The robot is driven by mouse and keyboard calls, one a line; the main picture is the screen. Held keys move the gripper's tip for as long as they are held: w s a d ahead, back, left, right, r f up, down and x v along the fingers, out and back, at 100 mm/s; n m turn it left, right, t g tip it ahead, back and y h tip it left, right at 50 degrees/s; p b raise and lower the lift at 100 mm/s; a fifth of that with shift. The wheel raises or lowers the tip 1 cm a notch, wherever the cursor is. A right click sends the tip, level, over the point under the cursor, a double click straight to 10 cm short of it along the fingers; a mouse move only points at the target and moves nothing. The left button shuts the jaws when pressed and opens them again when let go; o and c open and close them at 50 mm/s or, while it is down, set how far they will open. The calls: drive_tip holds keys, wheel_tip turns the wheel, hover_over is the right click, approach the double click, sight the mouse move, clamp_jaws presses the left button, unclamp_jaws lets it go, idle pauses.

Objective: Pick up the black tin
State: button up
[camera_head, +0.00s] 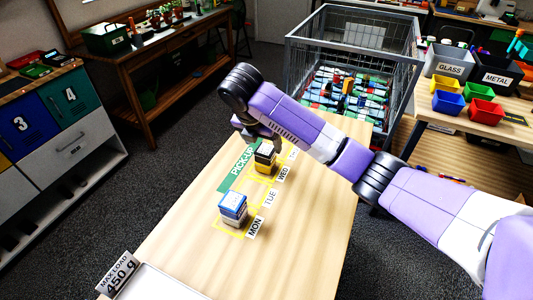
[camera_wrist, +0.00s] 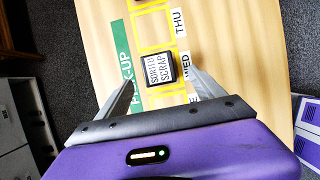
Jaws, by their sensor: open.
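In the head view the black tin (camera_head: 265,149) appears to sit on top of a yellow item (camera_head: 263,167), partly behind my arm's end. My gripper (camera_wrist: 161,80) is open, with one finger on each side of the tin as seen from above. I cannot tell how far the fingertips are above it. In the head view the fingers are mostly hidden by the wrist.
A stack with a blue top (camera_head: 233,205) stands at the "MON" slot on the wooden table (camera_head: 310,240). A green "PICK-UP" strip (camera_head: 238,167) runs along the slots. A "MAX LOAD 450 g" sign (camera_head: 118,275) stands at the near edge. A wire cage (camera_head: 300,75) is behind the table.

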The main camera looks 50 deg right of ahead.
sight(265, 150)
drive_tip(key=p+x, duration=0.1)
drive_tip(key=x, duration=0.5)
drive_tip(key=shift+w+d+f, duration=0.1)
drive_tip(key=shift+f, duration=0.1)
drive_tip(key=c, duration=1.6)
